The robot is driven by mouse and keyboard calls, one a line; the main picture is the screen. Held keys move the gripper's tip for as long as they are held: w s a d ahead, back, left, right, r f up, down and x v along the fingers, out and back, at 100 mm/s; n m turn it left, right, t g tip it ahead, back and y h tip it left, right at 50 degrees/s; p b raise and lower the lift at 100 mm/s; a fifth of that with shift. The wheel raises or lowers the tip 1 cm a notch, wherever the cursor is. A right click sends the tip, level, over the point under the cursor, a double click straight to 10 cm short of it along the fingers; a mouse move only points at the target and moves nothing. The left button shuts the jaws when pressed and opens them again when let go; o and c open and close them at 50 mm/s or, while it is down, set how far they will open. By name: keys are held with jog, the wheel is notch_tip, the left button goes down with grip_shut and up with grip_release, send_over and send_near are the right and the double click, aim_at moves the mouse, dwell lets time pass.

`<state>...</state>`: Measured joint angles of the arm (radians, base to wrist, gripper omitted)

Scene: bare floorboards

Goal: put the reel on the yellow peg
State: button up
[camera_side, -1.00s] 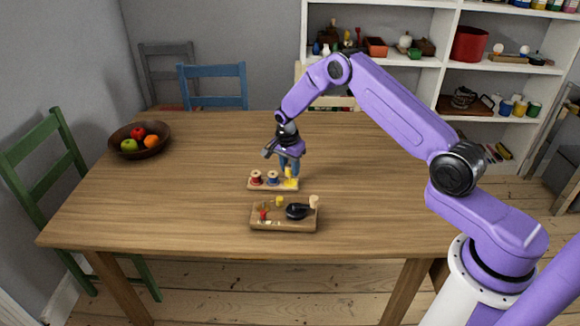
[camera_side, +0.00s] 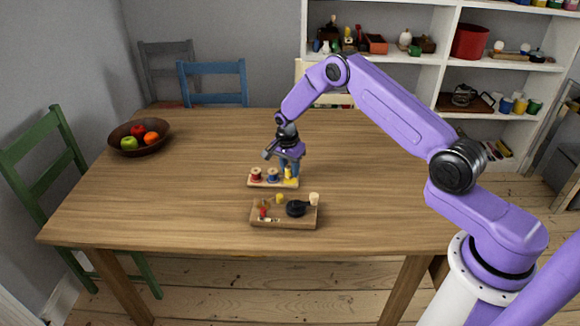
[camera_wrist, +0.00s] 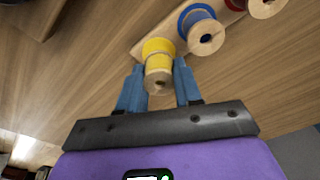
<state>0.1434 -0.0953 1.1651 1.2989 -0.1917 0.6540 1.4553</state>
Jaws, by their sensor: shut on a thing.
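My gripper (camera_wrist: 157,68) is shut on a reel with yellow thread (camera_wrist: 157,60) and pale wooden ends; a blue finger lies on each side of it. In the side view the gripper (camera_side: 289,170) is over the right end of a wooden rack (camera_side: 262,185), with the yellow reel (camera_side: 289,174) between its fingers. Yellow shows at that end of the rack, below the reel. The yellow peg cannot be made out there, and I cannot tell whether the reel is seated or just above. A blue reel (camera_wrist: 202,30) and a red reel (camera_wrist: 262,5) stand along the rack.
A fruit bowl (camera_side: 138,138) sits at the far left. The table (camera_side: 180,200) is otherwise clear.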

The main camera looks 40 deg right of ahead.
jog(key=shift+f, duration=0.95)
dwell(0.4)
jog(key=o, duration=1.2)
jog(key=shift+r, duration=3.55)
jog(key=shift+a, duration=0.1)
